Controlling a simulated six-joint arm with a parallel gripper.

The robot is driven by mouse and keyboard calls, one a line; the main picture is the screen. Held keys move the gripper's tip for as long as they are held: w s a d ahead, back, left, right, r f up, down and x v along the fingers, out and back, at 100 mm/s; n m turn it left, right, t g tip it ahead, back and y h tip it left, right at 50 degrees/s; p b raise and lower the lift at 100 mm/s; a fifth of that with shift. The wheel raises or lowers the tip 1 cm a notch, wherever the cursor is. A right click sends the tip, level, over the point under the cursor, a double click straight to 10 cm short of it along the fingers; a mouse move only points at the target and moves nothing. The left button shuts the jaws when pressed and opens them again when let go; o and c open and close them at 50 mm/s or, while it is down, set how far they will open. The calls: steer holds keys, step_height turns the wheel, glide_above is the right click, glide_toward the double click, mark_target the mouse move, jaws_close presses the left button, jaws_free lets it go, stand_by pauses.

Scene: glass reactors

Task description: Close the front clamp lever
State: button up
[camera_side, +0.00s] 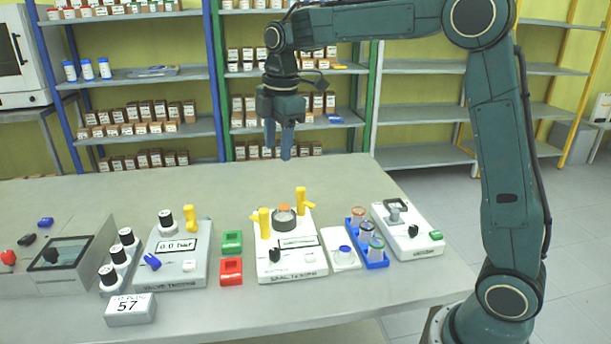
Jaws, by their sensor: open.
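The white sealing device (290,262) stands on the table near the middle, with a dark round ring (284,219) on top. One yellow clamp lever (264,223) stands upright at the ring's left, nearer the camera. A second yellow lever (301,201) stands upright at its right, farther back. An orange part (284,208) shows behind the ring. Which lever the task calls front is not certain from this view. My gripper (279,146) hangs above and behind the device, pointing down, open and empty, apart from both levers.
A pressure device (180,255) with a yellow valve stands left, with green (232,241) and red (231,271) blocks between. A blue rack (368,247) with vials and another white device (408,228) stand right. The table's back is clear.

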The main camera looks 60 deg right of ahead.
mark_target(263, 210)
steer(key=w+d+f+n+g, duration=0.1)
steer(key=w+f+n, duration=0.3)
steer(key=w, duration=0.3)
steer(key=shift+d+f, duration=0.3)
steer(key=shift+f, duration=0.4)
steer(key=shift+f, duration=0.15)
step_height(263, 210, down, 14)
steer(key=shift+r, duration=0.25)
steer(key=c, duration=1)
